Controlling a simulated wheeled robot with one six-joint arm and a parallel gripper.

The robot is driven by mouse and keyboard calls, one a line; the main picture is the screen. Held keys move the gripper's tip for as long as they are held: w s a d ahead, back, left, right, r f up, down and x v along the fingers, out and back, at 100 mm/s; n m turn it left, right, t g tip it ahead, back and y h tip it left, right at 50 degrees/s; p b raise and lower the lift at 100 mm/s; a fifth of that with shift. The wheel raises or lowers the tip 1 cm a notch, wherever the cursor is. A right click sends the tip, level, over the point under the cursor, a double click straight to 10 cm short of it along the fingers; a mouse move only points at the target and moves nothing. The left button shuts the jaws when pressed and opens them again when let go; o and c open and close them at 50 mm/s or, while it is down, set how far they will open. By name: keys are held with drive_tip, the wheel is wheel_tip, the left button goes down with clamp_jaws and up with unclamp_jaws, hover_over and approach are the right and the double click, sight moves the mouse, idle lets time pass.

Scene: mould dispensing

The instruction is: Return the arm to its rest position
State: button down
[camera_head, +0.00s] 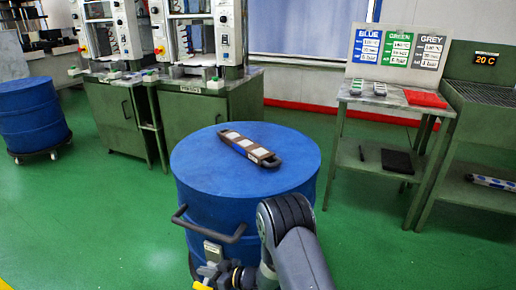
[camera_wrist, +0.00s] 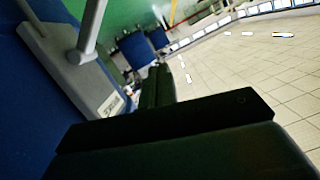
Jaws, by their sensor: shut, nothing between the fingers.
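My arm (camera_head: 290,240), dark grey and bent, rises at the bottom centre of the head view in front of the blue drum. Its end is not clearly visible there. My gripper (camera_wrist: 158,76) shows dark in the wrist view, its fingers together with nothing seen between them. In that view it points past a grey part towards a far tiled floor. A dark mould (camera_head: 250,147) with pale squares and a handle lies flat on top of the blue drum (camera_head: 190,155), apart from my arm.
Green cabinets with machines (camera_head: 205,120) stand behind the drum. A green side table (camera_head: 350,97) at right holds small devices and a red item (camera_head: 425,99) below blue, green and grey signs. Another blue drum (camera_head: 30,115) stands at left. Green floor is clear at lower right.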

drive_tip(key=w+d+r+m+p, duration=0.1)
drive_tip(key=w+d+r+p, duration=0.1)
drive_tip(key=r, duration=0.3)
drive_tip(key=shift+d+r+m+p, duration=0.15)
drive_tip(key=shift+d+m+p, duration=0.25)
drive_tip(key=shift+d+p, duration=0.2)
